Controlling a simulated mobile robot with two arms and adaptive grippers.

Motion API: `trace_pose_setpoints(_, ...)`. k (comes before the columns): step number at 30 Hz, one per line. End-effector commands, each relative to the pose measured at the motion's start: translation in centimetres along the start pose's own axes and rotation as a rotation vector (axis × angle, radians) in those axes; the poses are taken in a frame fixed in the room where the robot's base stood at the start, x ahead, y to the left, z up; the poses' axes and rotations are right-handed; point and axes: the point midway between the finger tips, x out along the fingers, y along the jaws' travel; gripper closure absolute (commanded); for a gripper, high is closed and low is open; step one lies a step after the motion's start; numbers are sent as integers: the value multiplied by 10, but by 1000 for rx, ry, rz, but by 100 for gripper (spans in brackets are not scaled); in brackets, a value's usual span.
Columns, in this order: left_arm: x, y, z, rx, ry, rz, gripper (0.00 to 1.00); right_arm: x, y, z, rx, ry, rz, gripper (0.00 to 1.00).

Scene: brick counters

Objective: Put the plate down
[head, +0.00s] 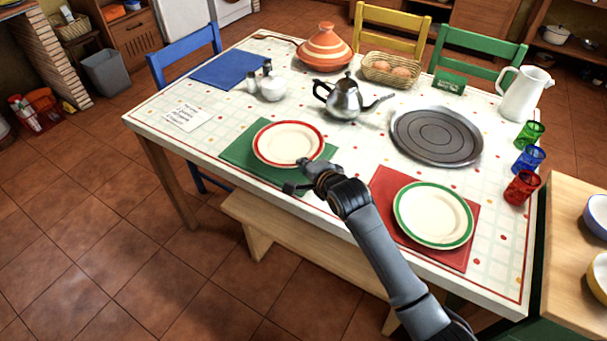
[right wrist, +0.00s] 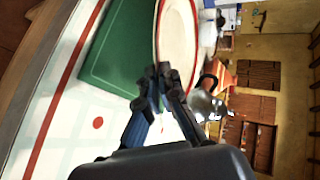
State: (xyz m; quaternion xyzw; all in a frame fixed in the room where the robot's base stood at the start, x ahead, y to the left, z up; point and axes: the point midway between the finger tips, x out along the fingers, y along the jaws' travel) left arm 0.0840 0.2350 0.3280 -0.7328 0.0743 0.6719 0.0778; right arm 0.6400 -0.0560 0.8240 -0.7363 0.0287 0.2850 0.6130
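A cream plate with a red rim (head: 288,143) is over the green placemat (head: 240,153) near the table's front edge. It looks level; I cannot tell whether its underside touches the mat. My right gripper (head: 303,174) is at the plate's near edge. In the right wrist view its fingers (right wrist: 163,76) come together at the rim of the plate (right wrist: 178,35) and look shut on it. The fingertips hide that part of the rim. My left gripper is in neither view.
A green-rimmed plate (head: 434,214) lies on a red placemat (head: 390,190) to the right. A metal teapot (head: 345,98), a round grey tray (head: 437,135) and a white sugar bowl (head: 272,88) stand behind. A bench (head: 290,240) runs along the table's front.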

Motion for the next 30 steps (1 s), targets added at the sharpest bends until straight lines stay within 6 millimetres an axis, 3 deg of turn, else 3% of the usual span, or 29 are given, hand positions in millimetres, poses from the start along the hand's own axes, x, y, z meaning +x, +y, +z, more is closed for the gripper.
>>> trace_pose_setpoints(9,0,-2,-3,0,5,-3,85,20,27,3,-1,0,-5,100)
trace_pose_setpoints(15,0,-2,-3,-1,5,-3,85,20,28,4,0,0,-5,100)
trace_pose_setpoints(17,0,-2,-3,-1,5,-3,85,20,30,4,0,0,0,87)
trace_pose_setpoints(18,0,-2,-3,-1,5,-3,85,20,30,4,0,0,0,85)
trace_pose_setpoints(30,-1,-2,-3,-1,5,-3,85,12,30,4,2,0,0,85)
